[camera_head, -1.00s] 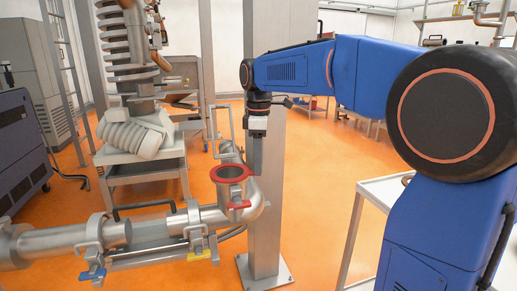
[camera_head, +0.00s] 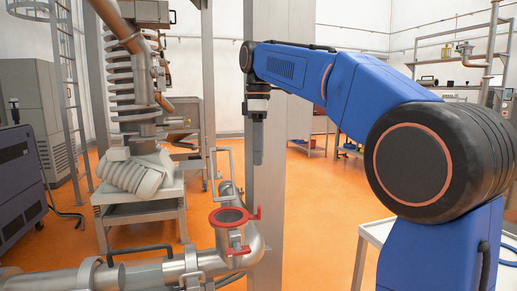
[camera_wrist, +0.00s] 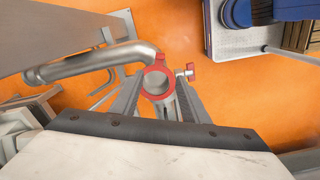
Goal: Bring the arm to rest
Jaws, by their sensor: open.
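My blue arm (camera_head: 375,90) reaches across the upper right of the head view, with my gripper (camera_head: 258,160) hanging down from its far end. The gripper points at the floor in front of a grey post, above and a little right of a red-rimmed pipe opening (camera_head: 229,216). In the wrist view my gripper (camera_wrist: 158,85) has its two fingers apart with nothing held between them. The red-rimmed opening (camera_wrist: 158,63) shows beyond and between the fingertips, apart from them.
Steel pipework (camera_head: 150,272) runs along the lower left. A grey post (camera_head: 266,215) stands close behind my gripper. A white table (camera_head: 374,232) is beside my arm at the right. A large coiled screw machine (camera_head: 133,70) stands at the left. Orange floor (camera_head: 318,200) is open between.

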